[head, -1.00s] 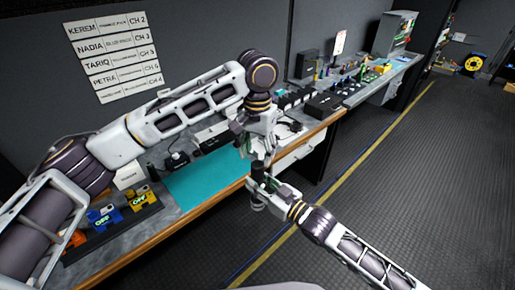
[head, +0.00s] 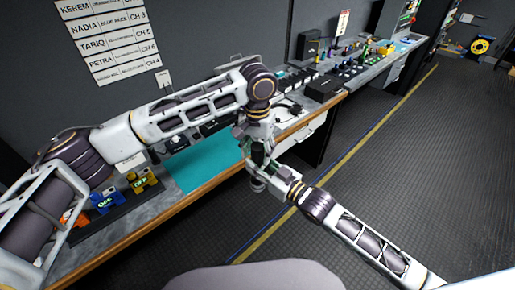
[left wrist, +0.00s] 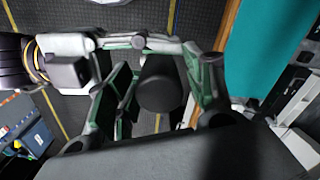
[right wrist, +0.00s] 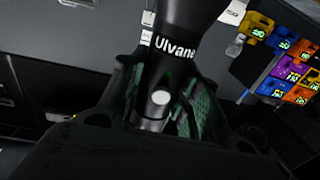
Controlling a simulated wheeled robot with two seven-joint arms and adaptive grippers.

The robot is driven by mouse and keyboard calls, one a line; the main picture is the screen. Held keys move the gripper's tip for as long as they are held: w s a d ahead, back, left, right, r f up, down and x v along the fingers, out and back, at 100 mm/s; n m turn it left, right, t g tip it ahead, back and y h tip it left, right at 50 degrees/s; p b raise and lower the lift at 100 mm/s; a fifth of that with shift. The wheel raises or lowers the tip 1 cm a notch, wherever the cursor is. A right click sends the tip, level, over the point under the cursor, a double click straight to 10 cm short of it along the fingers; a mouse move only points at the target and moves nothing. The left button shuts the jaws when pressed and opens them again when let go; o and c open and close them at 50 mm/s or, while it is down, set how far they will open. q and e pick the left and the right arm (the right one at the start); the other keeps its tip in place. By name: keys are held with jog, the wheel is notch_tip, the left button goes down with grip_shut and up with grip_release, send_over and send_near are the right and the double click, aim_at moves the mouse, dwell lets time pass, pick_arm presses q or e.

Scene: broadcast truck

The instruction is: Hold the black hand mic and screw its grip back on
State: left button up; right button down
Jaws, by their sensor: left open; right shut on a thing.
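The black hand mic (right wrist: 158,75) is held in my right gripper (right wrist: 160,110), which is shut around its body. My left gripper (head: 255,145) is just above, pointing down. In the left wrist view a dark round end of the mic (left wrist: 161,82) lies between the spread fingers of my left gripper (left wrist: 155,75); contact is unclear. I cannot make out a separate grip.
The workbench (head: 170,212) with a teal mat (head: 200,168) runs behind the grippers. Coloured packs (head: 140,182) stand in a dark rack at its left; they also show in the right wrist view (right wrist: 290,75). A black box (head: 325,88) sits farther along. The floor at right is clear.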

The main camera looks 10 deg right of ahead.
pick_arm(q)
jog(key=c, duration=1.1)
jog(key=shift+m, duration=2.1)
jog(key=m, duration=0.4)
jog(key=shift+a, duration=0.1)
jog(key=o, duration=1.2)
jog(key=shift+r, duration=0.15)
jog(key=shift+w+r, duration=0.1)
jog(key=shift+r, duration=5.75)
